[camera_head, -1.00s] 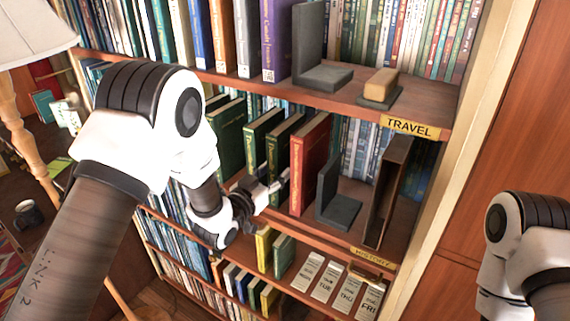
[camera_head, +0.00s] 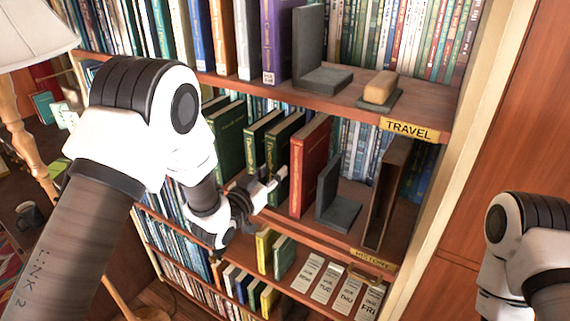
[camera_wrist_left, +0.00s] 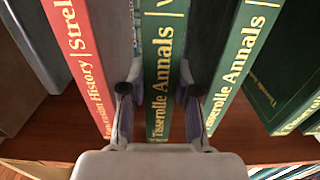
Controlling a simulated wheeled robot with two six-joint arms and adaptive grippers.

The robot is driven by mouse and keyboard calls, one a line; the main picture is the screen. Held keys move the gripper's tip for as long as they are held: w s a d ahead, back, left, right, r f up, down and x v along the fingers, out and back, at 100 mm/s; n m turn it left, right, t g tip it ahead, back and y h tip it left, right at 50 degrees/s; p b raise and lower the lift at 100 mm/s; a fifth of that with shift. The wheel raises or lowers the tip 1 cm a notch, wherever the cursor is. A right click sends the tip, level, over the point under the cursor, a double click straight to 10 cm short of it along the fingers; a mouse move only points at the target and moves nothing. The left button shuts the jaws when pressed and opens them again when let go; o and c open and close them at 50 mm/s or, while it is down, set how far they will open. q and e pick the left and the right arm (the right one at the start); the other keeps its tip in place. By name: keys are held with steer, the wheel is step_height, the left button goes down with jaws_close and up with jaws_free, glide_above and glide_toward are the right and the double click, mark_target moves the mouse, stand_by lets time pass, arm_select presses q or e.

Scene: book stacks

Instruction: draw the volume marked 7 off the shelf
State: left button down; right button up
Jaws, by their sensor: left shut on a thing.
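A thin green book (camera_wrist_left: 163,60) with gold lettering, "Tisserolle Annals", stands upright between the fingertips of my left gripper (camera_wrist_left: 158,92) in the left wrist view. The gripper is shut on its spine. The volume mark at the spine's top is cut off there, so I cannot read a 7. In the head view this green book (camera_head: 286,150) stands on the middle shelf beside a red book (camera_head: 310,165), with my left gripper (camera_head: 272,184) at its lower spine. Another green Annals volume (camera_wrist_left: 238,70) is on its other side. My right gripper is out of view.
A grey bookend (camera_head: 338,205) stands right of the red book, with a brown upright board or box (camera_head: 388,195) beyond. The upper shelf edge (camera_head: 345,103) overhangs the row. Label cards (camera_head: 325,282) lie on the shelf below. A lamp (camera_head: 30,35) stands at left.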

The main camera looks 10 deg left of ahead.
arm_select(q)
steer(key=p+v, duration=0.2)
steer(key=v, duration=1.5)
steer(key=shift+s+p, duration=0.3)
steer(key=shift+p, duration=0.05)
steer(key=shift+a, duration=0.1)
